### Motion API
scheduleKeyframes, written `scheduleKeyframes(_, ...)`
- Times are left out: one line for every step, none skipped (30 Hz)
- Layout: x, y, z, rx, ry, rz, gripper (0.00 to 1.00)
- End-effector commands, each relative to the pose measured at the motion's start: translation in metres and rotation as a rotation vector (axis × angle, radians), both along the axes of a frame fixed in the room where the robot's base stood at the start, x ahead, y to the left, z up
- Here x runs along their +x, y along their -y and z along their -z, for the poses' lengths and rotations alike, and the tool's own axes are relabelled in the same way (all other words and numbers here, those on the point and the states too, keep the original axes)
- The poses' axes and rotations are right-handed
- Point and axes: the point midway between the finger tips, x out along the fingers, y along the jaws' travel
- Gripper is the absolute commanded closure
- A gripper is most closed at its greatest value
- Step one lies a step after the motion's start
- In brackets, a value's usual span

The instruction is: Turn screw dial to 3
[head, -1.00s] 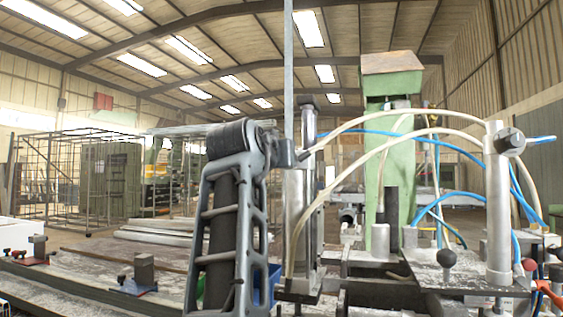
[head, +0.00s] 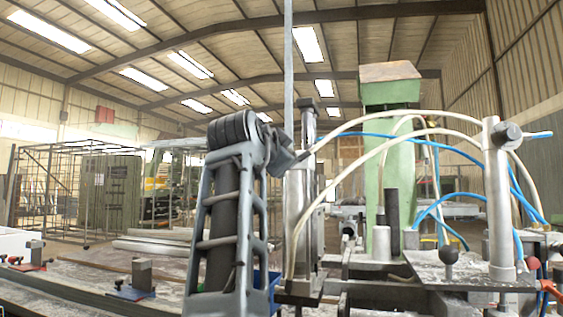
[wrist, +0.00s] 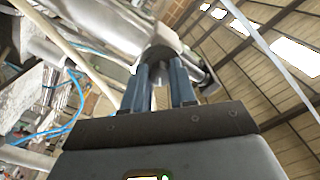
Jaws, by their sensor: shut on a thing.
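My gripper (wrist: 160,88) shows in the wrist view with two blue-grey fingers shut on the screw dial (wrist: 163,45), a rounded metal piece at the end of a silver cylinder (wrist: 105,25). No number or mark on the dial is legible. In the head view the upright silver cylinder (head: 300,190) stands right of my arm. My gripper's end (head: 286,156) reaches the cylinder from the left, but the fingertips and the dial are too small and partly hidden to make out there.
Pale and blue hoses (head: 420,118) arch over the bench to a metal post (head: 498,190) on the right. A green machine column (head: 391,140) stands behind. Small clamps (head: 135,280) sit on the left of the bench. A wire cage (head: 95,190) stands further back.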

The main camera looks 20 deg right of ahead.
Motion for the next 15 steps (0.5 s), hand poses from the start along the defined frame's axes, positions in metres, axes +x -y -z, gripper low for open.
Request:
scheduleKeyframes(0.0001,-0.0004,0.0017,0.016,0.010,0.000,1.00)
scheduleKeyframes(0.0002,-0.0004,0.0017,0.024,0.016,0.000,1.00)
scheduleKeyframes(0.0002,-0.0004,0.0017,0.036,0.024,-0.001,1.00)
scheduleKeyframes(0.0002,-0.0004,0.0017,0.043,0.029,-0.001,1.00)
scheduleKeyframes(0.0002,-0.0004,0.0017,0.049,0.032,0.000,1.00)
scheduleKeyframes(0.0001,-0.0003,0.0016,0.057,0.038,0.000,1.00)
scheduleKeyframes(0.0002,-0.0004,0.0016,0.062,0.041,0.000,1.00)
scheduleKeyframes(0.0002,-0.0004,0.0016,0.066,0.044,0.000,1.00)
scheduleKeyframes(0.0002,-0.0004,0.0016,0.070,0.047,0.000,1.00)
scheduleKeyframes(0.0001,-0.0003,0.0015,0.072,0.049,0.000,1.00)
scheduleKeyframes(0.0001,-0.0003,0.0015,0.074,0.050,0.000,1.00)
scheduleKeyframes(0.0001,-0.0003,0.0015,0.075,0.051,0.000,1.00)
scheduleKeyframes(0.0001,-0.0003,0.0013,0.076,0.052,0.000,1.00)
scheduleKeyframes(0.0001,-0.0003,0.0013,0.077,0.052,0.000,1.00)
scheduleKeyframes(0.0001,-0.0003,0.0013,0.078,0.053,0.000,1.00)
